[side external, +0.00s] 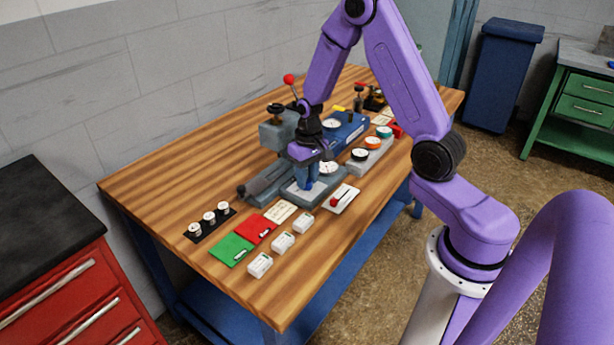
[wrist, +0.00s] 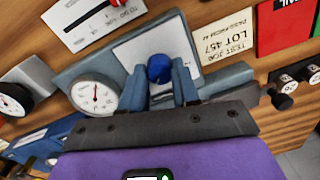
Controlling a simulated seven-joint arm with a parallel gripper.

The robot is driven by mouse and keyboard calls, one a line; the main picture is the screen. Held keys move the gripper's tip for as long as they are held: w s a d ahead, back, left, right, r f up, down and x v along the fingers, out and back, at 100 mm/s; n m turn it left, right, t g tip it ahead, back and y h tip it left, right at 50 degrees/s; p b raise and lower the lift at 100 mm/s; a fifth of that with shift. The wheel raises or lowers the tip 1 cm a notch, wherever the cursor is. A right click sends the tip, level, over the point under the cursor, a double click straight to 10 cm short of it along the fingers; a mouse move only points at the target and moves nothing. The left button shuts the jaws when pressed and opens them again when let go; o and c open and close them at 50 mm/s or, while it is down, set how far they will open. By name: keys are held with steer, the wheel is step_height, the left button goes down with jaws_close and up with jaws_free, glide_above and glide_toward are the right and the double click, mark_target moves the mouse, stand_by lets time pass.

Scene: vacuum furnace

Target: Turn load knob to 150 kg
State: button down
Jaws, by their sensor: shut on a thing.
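A round blue knob (wrist: 159,69) sits on a white plate (wrist: 128,52) set in a grey-blue panel; I take it to be the load knob. My gripper (wrist: 160,78) has one finger on each side of the knob and is shut on it. In the side view my gripper (side external: 308,184) points down over the grey panel, and its fingers hide the knob. Any scale marks or pointer around the knob are too small or covered to read. A round white gauge (wrist: 95,94) with a red needle is beside the plate.
A white slider plate with a red handle (side external: 342,198) is close to my gripper. Several white blocks and a green mat (side external: 230,248) lie nearer the table's front left. The left tabletop (side external: 165,180) is bare.

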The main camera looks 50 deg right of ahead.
mark_target(310, 179)
steer(key=shift+m, duration=1.2)
steer(key=c, duration=0.8)
jaws_free()
steer(key=shift+r, duration=0.1)
steer(key=r, duration=1.7)
steer(key=shift+s+d+r, duration=0.1)
steer(key=shift+s+d, duration=0.1)
steer(key=shift+d, duration=0.15)
